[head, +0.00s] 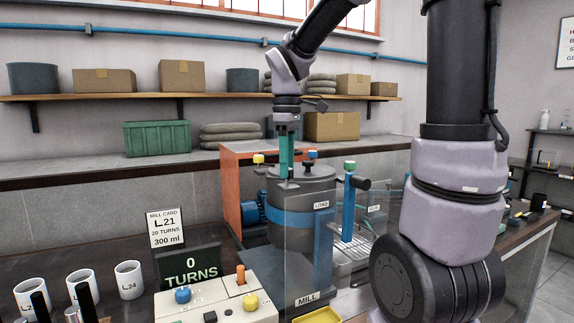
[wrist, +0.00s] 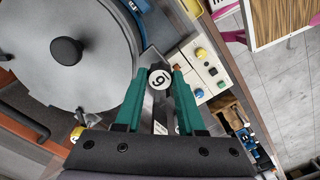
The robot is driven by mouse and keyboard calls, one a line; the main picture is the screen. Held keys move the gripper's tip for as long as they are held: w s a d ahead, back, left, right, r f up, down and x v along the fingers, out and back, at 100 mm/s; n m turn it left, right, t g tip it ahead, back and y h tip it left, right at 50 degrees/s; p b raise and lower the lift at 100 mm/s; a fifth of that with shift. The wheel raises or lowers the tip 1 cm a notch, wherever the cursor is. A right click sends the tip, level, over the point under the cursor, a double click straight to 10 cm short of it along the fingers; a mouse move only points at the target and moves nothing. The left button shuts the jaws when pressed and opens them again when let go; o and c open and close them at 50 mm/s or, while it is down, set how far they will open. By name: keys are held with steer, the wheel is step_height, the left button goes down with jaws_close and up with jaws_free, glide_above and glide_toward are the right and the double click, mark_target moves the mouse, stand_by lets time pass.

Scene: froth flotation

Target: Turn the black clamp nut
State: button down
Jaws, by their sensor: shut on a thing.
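The black clamp nut (wrist: 160,78) shows in the wrist view as a round dark piece with a white face marked 6 or 9, at the lid's edge. My gripper (wrist: 164,76) has its teal fingers on either side of it, shut on it. The grey mill drum lid (wrist: 95,95) with a dark round knob (wrist: 67,48) lies left of the fingers. In the head view, my gripper (head: 287,172) points straight down at the near left part of the mill lid (head: 312,178). There the fingers hide most of the nut.
A clear guard panel (head: 305,240) stands in front of the mill. A control box (head: 222,300) with coloured knobs and a display (head: 190,268) reading 0 TURNS stand at front left. White cups (head: 129,280) stand further left. A blue-handled post (head: 349,205) stands right of the mill.

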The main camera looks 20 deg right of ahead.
steer(key=shift+m, duration=0.3)
steer(key=m, duration=0.3)
steer(key=shift+m, duration=0.3)
steer(key=m, duration=0.4)
steer(key=shift+m, duration=0.3)
steer(key=m, duration=0.4)
steer(key=shift+m, duration=2.1)
steer(key=c, duration=0.5)
jaws_free()
